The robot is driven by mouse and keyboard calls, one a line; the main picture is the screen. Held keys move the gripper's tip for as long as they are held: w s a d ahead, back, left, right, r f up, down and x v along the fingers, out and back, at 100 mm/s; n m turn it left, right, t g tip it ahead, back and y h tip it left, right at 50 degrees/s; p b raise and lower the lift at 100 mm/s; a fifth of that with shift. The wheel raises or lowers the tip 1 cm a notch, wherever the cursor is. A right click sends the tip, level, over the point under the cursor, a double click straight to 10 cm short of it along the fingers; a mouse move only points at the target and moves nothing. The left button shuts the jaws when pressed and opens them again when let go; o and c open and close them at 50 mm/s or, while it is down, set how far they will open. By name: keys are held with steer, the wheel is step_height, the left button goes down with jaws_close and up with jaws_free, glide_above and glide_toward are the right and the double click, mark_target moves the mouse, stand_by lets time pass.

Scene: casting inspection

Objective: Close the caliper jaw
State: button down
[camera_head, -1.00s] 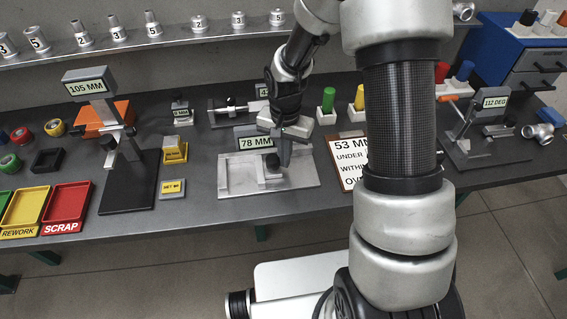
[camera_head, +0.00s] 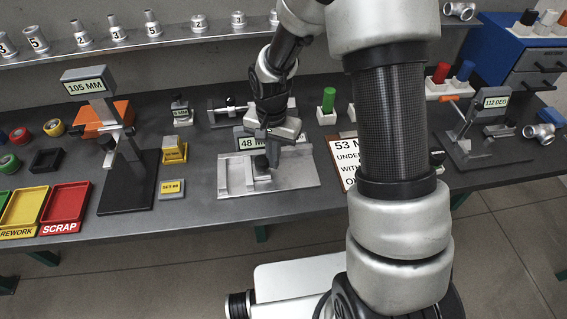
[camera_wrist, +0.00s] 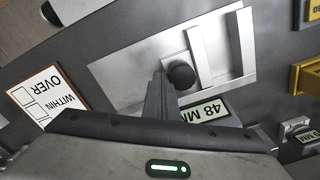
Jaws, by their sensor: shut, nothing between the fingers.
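The caliper is a grey metal plate (camera_head: 300,178) on the bench, with a display (camera_head: 248,143) reading 48 MM. Its fixed jaw (camera_head: 223,177) is an upright bar at the left end. The sliding jaw (camera_head: 249,173) stands to its right with a gap between them, and carries a black round knob (camera_head: 262,162). The wrist view also shows the knob (camera_wrist: 181,75), the sliding jaw (camera_wrist: 200,58) and the fixed jaw (camera_wrist: 243,42). My gripper (camera_head: 271,166) is shut and empty, low over the plate on the knob's right side. Its fingertips (camera_wrist: 158,78) look close against the knob; contact is unclear.
A 53 MM sign (camera_head: 345,160) lies right of the caliper, partly behind my arm. A height gauge (camera_head: 128,180) stands further left. The bench front edge is clear.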

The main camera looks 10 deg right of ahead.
mark_target(259, 160)
steer(key=shift+a, duration=0.15)
steer(key=shift+a+b, duration=0.3)
steer(key=shift+a, duration=2.25)
stand_by(0.6)
steer(key=shift+d, duration=0.2)
steer(key=shift+d, duration=0.6)
steer(key=shift+r+p, duration=2.3)
steer(key=shift+r, duration=1.25)
